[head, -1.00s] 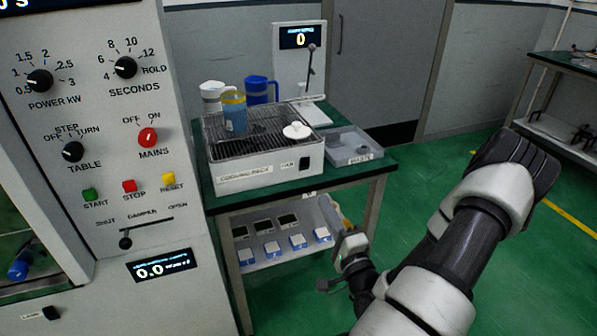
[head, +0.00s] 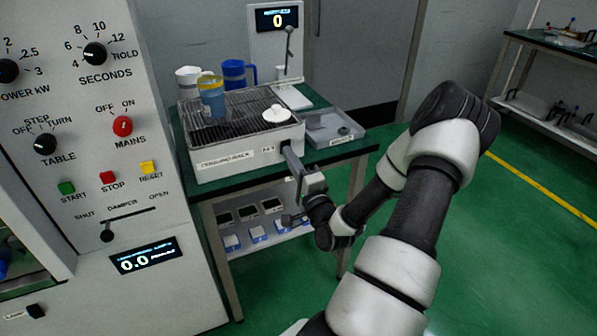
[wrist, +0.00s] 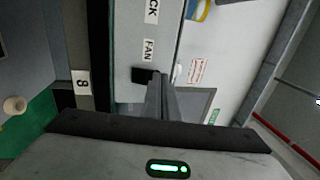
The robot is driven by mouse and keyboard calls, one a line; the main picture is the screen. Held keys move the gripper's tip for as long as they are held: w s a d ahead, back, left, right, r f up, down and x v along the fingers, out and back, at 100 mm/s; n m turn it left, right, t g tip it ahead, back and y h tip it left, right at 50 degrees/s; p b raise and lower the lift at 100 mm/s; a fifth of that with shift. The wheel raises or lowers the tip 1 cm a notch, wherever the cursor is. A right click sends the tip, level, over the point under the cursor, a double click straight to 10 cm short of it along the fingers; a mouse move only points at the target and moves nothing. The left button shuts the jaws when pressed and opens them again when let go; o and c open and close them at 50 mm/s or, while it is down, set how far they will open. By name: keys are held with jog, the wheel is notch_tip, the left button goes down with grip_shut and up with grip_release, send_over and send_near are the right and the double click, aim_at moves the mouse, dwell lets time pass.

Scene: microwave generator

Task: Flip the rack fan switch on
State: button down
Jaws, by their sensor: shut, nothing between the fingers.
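The cooling rack (head: 215,166) is a white box with a wire grid on top, standing on the green-topped table. Its black fan switch (wrist: 141,75) is on the front face beside the FAN label (wrist: 147,50), which shows in the wrist view. My gripper (head: 288,152) is shut and empty, with its fingers pointing at the front face by the switch. In the wrist view the fingertips (wrist: 157,80) are right beside the switch and overlap its edge. I cannot tell whether they touch it. In the head view my fingers mostly hide the switch, and its on or off position is unclear.
A blue-and-yellow cup (head: 211,100) and a white round piece (head: 276,114) are on the rack. A white mug (head: 188,80) and a blue mug (head: 236,74) stand behind it. A grey tray (head: 334,124) lies to the right. The generator panel (head: 160,222) stands close on the left.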

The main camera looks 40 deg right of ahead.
jog(key=shift+x, duration=1.1)
jog(key=shift+w+r+g+p, duration=0.3)
jog(key=shift+r+p, duration=0.3)
jog(key=shift+p, duration=0.4)
jog(key=shift+d+f, duration=0.1)
jog(key=shift+f, duration=0.3)
